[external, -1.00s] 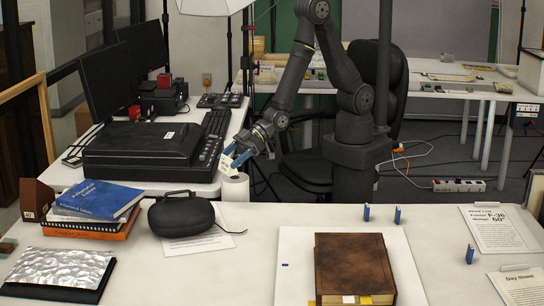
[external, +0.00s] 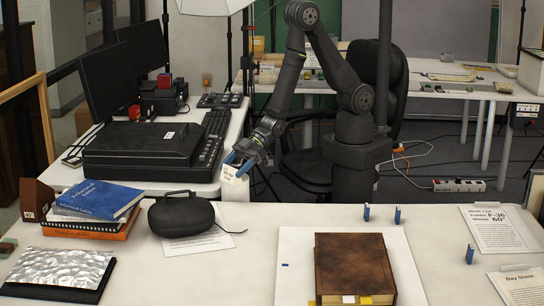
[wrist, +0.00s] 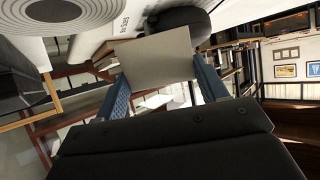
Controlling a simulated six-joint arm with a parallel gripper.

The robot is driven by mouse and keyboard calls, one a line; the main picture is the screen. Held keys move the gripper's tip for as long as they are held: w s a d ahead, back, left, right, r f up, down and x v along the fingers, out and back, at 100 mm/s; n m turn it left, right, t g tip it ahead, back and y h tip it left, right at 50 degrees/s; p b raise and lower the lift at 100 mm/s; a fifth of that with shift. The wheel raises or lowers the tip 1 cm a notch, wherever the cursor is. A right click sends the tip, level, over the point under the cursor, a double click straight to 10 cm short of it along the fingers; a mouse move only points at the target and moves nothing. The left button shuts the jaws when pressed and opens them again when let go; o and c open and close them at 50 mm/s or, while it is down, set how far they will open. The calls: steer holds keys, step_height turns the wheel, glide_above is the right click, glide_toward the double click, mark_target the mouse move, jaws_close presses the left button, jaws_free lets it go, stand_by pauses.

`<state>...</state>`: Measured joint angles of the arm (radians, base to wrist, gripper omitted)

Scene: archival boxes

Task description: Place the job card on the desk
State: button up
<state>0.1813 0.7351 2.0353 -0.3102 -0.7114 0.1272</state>
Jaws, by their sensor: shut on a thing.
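The job card, a small pale card with dark writing (external: 234,174), is held in my gripper (external: 238,161). My gripper has blue fingers and is shut on the card. The card hangs below the fingertips, above the back edge of the near white desk (external: 280,212), with a pale roll (external: 236,194) behind or below it. In the wrist view, the card (wrist: 155,62) shows a plain grey face between the two blue fingers of my gripper (wrist: 157,70). I cannot tell whether the card touches the roll.
A black case (external: 180,213) with a cable lies left of the card. Stacked books (external: 95,207) stand farther left. Bare desk shows between case and mat.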

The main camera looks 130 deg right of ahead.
steer(key=w+a+r+n+g+y, duration=0.1)
steer(key=w+a+n+g+y, duration=0.1)
steer(key=w+a+n+y, duration=0.35)
steer(key=w+a+r+n+g+y, duration=0.25)
steer(key=w+a, duration=0.35)
steer(key=a, duration=0.5)
steer(key=shift+t, duration=0.45)
steer(key=a+f, duration=0.2)
steer(key=a, duration=0.1)
steer(key=w+a+f, duration=0.1)
steer(key=a+f, duration=0.2)
steer(key=a, duration=0.1)
steer(key=w+a+f, duration=0.1)
steer(key=a+f, duration=0.1)
steer(key=a, duration=0.1)
steer(key=shift+w+a+f, duration=0.25)
steer(key=shift+a+f, duration=0.05)
steer(key=shift+a, duration=0.1)
steer(key=shift+f, duration=2)
steer(key=shift+f, duration=0.15)
steer(key=o, duration=1)
steer(key=shift+o, duration=0.2)
